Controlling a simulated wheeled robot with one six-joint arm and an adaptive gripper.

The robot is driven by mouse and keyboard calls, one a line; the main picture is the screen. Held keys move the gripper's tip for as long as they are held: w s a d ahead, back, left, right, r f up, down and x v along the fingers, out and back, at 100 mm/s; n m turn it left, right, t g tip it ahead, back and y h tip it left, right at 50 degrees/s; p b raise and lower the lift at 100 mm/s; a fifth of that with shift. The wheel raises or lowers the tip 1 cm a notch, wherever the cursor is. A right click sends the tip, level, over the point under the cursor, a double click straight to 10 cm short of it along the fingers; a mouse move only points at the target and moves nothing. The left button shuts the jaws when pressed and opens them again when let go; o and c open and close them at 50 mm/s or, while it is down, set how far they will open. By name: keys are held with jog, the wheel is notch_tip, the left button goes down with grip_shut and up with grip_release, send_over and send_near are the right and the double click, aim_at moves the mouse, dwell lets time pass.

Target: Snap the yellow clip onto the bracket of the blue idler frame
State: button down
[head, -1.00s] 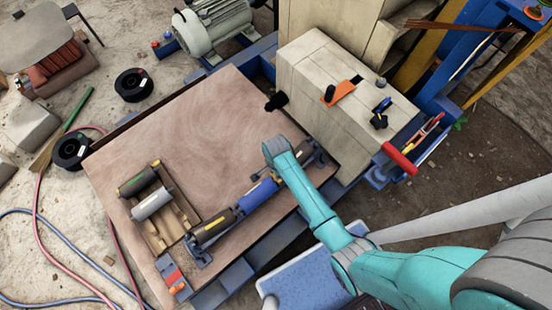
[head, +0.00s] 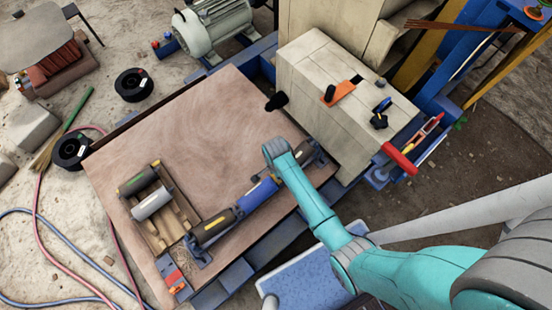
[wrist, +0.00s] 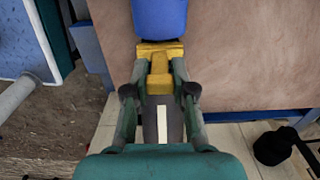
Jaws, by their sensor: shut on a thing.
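The idler frame lies along the near edge of the brown board in the head view, with a blue middle roller (head: 258,193), dark end rollers (head: 214,229) and a blue end bracket (head: 199,252). In the wrist view my gripper (wrist: 159,90) is shut on the yellow clip (wrist: 160,64), a T-shaped piece between its fingers. The clip's wide far end meets the blue part (wrist: 160,18), apparently the roller. I cannot tell whether it touches or is seated on a bracket. In the head view my arm hides the gripper; a little yellow shows beside the blue roller.
A wooden tray (head: 188,217) with loose rollers stands on the board (head: 190,130) left of the frame. A pale block (head: 325,75) with an orange piece (head: 342,91) and a red-handled tool (head: 399,160) stand to the right. The board's middle is clear.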

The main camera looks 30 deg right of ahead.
jog(key=shift+f, duration=0.35)
jog(key=c, duration=0.9)
grip_release()
notch_tip(320, 180, up, 12)
jog(key=shift+f, duration=0.1)
